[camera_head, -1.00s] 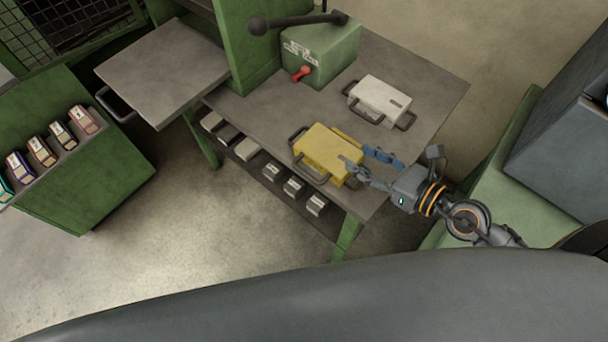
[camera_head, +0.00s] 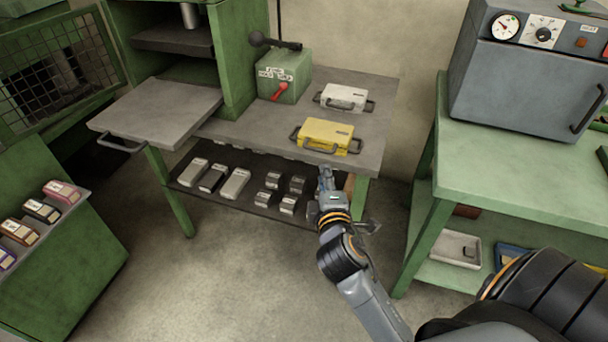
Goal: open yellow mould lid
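The yellow mould (camera_head: 328,132) lies on the grey table top near its front edge. It looks closed, with its lid flat on top and dark handles at its sides and front. My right gripper (camera_head: 325,170) is just in front of the table edge, below the mould in the picture and apart from it. I see its fingers nearly edge-on, so I cannot tell whether they are open or shut. My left gripper is not in view.
A white mould (camera_head: 344,97) lies behind the yellow one. A green press box (camera_head: 284,84) with a red lever stands at the back left. The lower shelf (camera_head: 200,197) holds several grey blocks. A grey oven (camera_head: 520,75) stands on the green bench (camera_head: 470,170) at right.

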